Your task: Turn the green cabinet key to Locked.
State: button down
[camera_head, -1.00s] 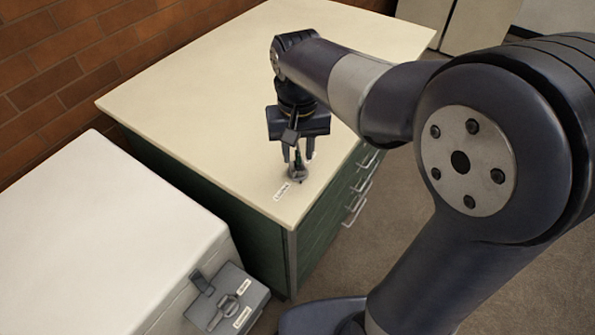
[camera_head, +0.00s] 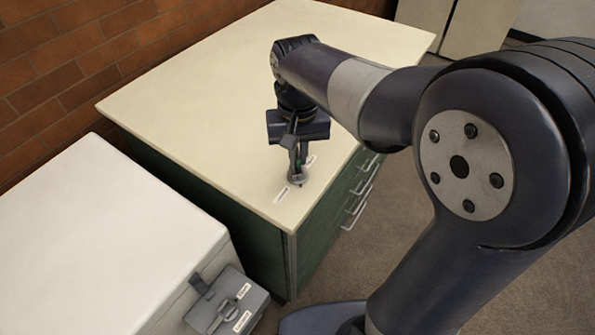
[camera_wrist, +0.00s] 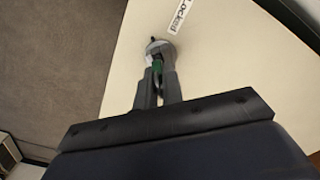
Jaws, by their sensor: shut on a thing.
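The green key (camera_wrist: 157,66) shows between my fingertips in the wrist view, on a round grey lock (camera_wrist: 158,45). My gripper (camera_wrist: 157,80) is shut on the key. A white label reading "Locked" (camera_wrist: 179,16) lies just beyond the lock. In the head view, my gripper (camera_head: 298,168) points down at the lock (camera_head: 299,179) near the cabinet top's front corner. Two small labels flank the lock, one at its left (camera_head: 281,194) and one behind it (camera_head: 311,160); both are too small to read.
The cream cabinet top (camera_head: 200,110) is otherwise clear. The green cabinet has drawer handles (camera_head: 357,205) on its right side. A white box (camera_head: 90,230) with a grey latch plate (camera_head: 228,302) stands at the lower left. A brick wall (camera_head: 90,50) is behind.

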jog(key=m+p, duration=0.1)
jog(key=m, duration=0.4)
jog(key=shift+p, duration=0.3)
jog(key=shift+m, duration=0.8)
jog(key=m+p, duration=0.1)
jog(key=m, duration=0.2)
jog(key=shift+m, duration=0.4)
jog(key=c, duration=0.9)
grip_release()
